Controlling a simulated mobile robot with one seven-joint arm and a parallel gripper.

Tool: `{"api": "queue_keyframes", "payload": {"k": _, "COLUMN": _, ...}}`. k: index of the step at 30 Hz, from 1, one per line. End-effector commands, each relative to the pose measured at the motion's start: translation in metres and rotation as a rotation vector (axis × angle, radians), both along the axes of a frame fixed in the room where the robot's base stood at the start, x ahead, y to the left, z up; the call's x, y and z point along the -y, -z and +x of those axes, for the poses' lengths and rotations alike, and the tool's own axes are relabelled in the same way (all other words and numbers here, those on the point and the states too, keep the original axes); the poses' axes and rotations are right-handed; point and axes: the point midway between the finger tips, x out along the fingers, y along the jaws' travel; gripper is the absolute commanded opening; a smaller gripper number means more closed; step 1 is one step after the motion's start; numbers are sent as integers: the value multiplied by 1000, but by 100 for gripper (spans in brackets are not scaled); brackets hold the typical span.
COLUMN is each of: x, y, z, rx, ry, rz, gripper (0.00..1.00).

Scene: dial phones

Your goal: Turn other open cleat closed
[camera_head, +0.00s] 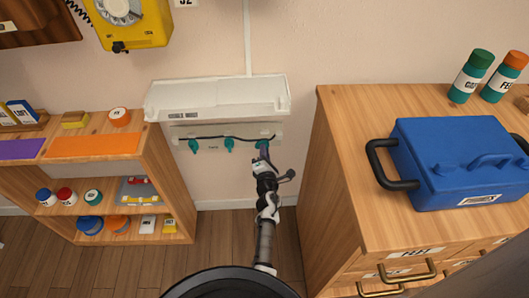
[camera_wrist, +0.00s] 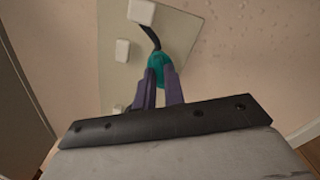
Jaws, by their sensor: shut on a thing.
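A pale wall panel (camera_head: 180,134) below a white shelf-like cover carries a dark cable (camera_head: 215,136) and a row of teal cleats. The left cleat (camera_head: 193,146) and the middle cleat (camera_head: 229,145) hang from the panel. My gripper (camera_head: 263,150) is at the right cleat (camera_wrist: 158,66), which is mostly hidden by it in the head view. In the wrist view, my gripper's two dark fingers (camera_wrist: 158,88) are closed on this teal cleat, and the cable runs above it. The cleats' exact turn is too small to tell.
The white cover (camera_head: 220,98) juts out just above the panel. A wooden cabinet (camera_head: 340,110) with a blue toolbox (camera_head: 450,150) stands close on the right. A wooden shelf unit (camera_head: 165,180) stands on the left. Floor shows between them.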

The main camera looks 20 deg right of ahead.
Motion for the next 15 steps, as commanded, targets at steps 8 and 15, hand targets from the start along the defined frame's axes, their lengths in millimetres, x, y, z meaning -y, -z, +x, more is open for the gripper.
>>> {"api": "queue_keyframes", "payload": {"k": 8, "x": 0, "y": -2, "z": 1, "rx": 37, "ry": 0, "rz": 130, "gripper": 0}}
{"api": "queue_keyframes", "payload": {"k": 15, "x": -1, "y": -4, "z": 1, "rx": 96, "ry": -1, "rz": 333, "gripper": 0}}
